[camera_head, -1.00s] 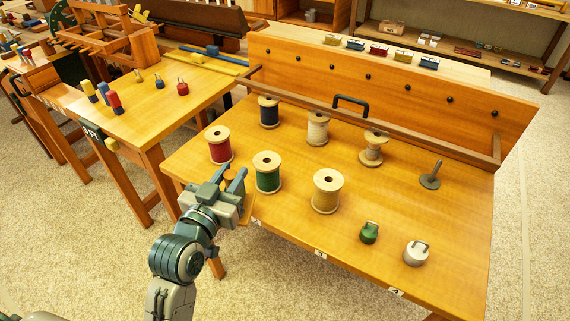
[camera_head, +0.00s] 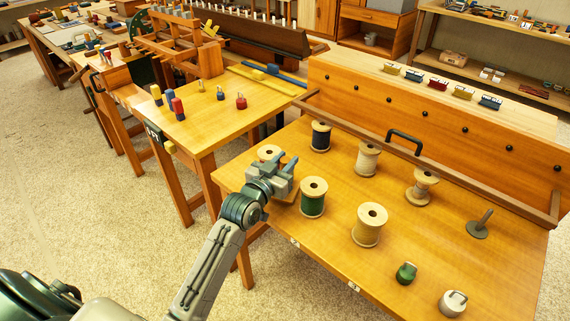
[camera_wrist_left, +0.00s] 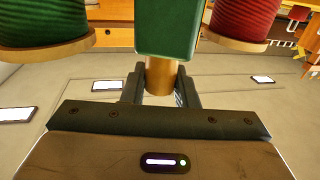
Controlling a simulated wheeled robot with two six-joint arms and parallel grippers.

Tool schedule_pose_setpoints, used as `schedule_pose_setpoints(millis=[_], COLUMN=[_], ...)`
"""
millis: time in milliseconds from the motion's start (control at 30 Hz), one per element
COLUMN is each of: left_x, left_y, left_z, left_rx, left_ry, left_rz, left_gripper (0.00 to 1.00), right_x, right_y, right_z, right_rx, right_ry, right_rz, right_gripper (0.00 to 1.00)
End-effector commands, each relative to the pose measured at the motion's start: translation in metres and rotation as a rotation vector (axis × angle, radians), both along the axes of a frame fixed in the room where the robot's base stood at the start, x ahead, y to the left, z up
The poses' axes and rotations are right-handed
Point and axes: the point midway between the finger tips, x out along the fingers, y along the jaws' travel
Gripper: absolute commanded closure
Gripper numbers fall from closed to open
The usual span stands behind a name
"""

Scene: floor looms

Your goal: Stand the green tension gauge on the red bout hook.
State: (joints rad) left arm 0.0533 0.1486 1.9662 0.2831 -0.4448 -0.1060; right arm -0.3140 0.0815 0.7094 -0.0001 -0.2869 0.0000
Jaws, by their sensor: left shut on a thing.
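In the left wrist view, a green block with a brass-coloured stem, which looks like the green tension gauge (camera_wrist_left: 168,28), stands between the fingers. My left gripper (camera_wrist_left: 160,98) is shut on its stem. In the head view my left gripper (camera_head: 283,162) is over the left front edge of the spool table, and the gauge cannot be made out there. My right gripper is out of view.
The spool table (camera_head: 330,235) carries several thread spools, a green weight (camera_head: 406,273), a white weight (camera_head: 452,303) and a grey spindle (camera_head: 479,226). Yellow, blue and red upright blocks (camera_head: 177,108) stand near the left table's front edge. A floor gap separates the tables.

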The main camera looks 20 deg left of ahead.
Motion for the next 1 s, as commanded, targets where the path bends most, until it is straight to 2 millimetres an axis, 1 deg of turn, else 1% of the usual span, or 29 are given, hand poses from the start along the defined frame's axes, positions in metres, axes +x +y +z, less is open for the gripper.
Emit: schedule_pose_setpoints(millis=[33,133,567,600,667,700,1000], left_x=[0.000,0.000,0.000,0.000,0.000,0.000,0.000], left_y=[0.000,0.000,0.000,0.000,0.000,0.000,0.000], left_z=[-0.006,-0.013,-0.017,-0.017,-0.017,-0.017,-0.015], left_rx=[-0.002,-0.001,0.000,0.000,0.000,0.000,0.000], left_ry=[0.002,-0.002,-0.003,-0.001,-0.001,-0.001,-0.001], left_rz=[0.000,0.000,0.000,0.000,0.000,0.000,0.000], left_gripper=[1.00,1.00,1.00,0.66,0.54,0.52,0.52], right_x=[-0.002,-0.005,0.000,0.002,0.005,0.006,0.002], right_y=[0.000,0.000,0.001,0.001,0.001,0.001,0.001], right_z=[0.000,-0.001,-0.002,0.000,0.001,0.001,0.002], right_rx=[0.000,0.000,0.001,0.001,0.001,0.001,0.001], right_ry=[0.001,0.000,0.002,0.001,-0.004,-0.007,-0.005], right_rz=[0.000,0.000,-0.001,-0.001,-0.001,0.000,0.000], right_gripper=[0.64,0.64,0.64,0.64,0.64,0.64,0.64])
